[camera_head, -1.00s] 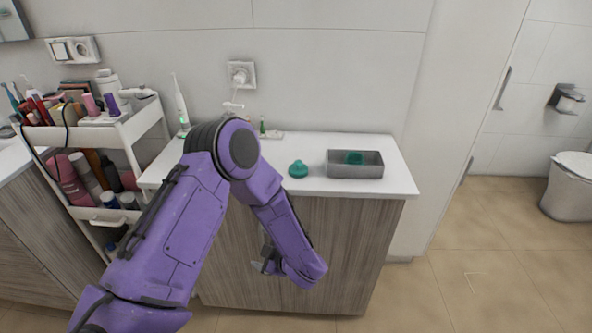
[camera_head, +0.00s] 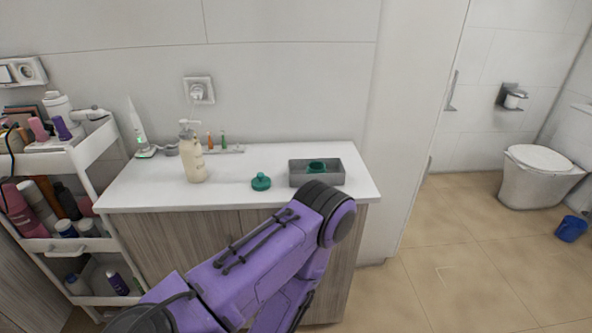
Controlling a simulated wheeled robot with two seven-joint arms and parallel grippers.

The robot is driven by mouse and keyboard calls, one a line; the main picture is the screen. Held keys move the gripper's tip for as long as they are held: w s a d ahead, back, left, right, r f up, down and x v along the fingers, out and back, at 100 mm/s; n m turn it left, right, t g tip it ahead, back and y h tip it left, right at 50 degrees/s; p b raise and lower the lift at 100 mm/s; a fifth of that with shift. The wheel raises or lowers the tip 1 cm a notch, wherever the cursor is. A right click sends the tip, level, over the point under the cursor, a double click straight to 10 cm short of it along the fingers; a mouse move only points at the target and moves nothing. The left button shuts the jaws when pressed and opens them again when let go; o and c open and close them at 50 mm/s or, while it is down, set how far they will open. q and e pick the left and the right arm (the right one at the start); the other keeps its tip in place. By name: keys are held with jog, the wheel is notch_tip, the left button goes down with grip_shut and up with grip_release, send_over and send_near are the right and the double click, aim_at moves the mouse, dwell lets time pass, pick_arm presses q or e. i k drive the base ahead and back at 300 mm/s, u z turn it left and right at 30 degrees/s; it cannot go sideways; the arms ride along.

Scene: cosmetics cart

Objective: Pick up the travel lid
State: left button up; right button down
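A small teal-green piece with a knob on top (camera_head: 261,182), which looks like the travel lid, sits on the white counter (camera_head: 150,196) near its front edge. A grey open tray (camera_head: 297,180) stands just to its right, with another teal-green item (camera_head: 317,166) inside. I cannot tell that item's exact shape. My purple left arm comes in from the lower left, its elbow in front of the counter below the tray. My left gripper is out of sight. My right gripper is not in view.
A cream pump bottle (camera_head: 194,160) stands left of the green piece, with small bottles (camera_head: 223,139) and an electric toothbrush (camera_head: 138,130) behind. A loaded white cart (camera_head: 92,150) is at the left. The counter around the green piece is clear.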

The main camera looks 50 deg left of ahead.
aim_at(261, 183)
jog(key=z, duration=0.35)
jog(key=i, duration=0.7)
jog(key=u, duration=1.6)
